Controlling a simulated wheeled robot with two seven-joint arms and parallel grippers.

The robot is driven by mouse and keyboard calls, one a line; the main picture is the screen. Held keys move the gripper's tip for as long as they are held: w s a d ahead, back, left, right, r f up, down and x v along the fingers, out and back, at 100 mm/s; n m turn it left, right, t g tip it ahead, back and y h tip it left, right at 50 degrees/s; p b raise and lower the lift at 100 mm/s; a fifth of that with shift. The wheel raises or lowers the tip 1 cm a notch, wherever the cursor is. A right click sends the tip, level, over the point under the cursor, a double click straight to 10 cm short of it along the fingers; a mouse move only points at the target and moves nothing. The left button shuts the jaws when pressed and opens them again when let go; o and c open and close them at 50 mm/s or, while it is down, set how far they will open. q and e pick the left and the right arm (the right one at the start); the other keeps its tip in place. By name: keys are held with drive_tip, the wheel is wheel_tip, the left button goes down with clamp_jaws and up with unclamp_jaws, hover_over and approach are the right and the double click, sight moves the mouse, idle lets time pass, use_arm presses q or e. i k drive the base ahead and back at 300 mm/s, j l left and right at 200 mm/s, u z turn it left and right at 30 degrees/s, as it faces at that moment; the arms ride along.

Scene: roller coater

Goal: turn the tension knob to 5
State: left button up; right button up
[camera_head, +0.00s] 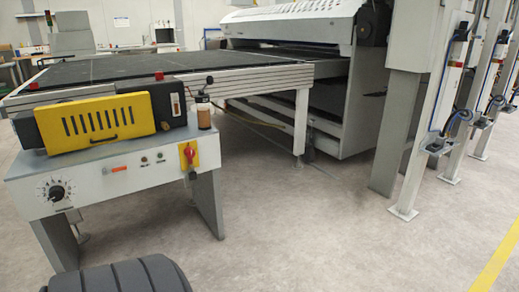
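The round knob (56,193) with a dial is on the front panel of the roller coater (110,190), at its left end. No gripper shows in the head view. A dark ribbed part at the bottom left seems to be mine and stands in front of the machine's lower part. Nothing touches the knob.
A red rotary switch (188,154) on a yellow plate, small buttons and an orange label (117,168) share the panel. A yellow slotted cover (95,121) lies above. A long dark conveyor table (170,66) stands behind. The floor (320,235) to the right is clear.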

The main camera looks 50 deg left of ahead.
sight(56, 193)
drive_tip(key=u, duration=2.65)
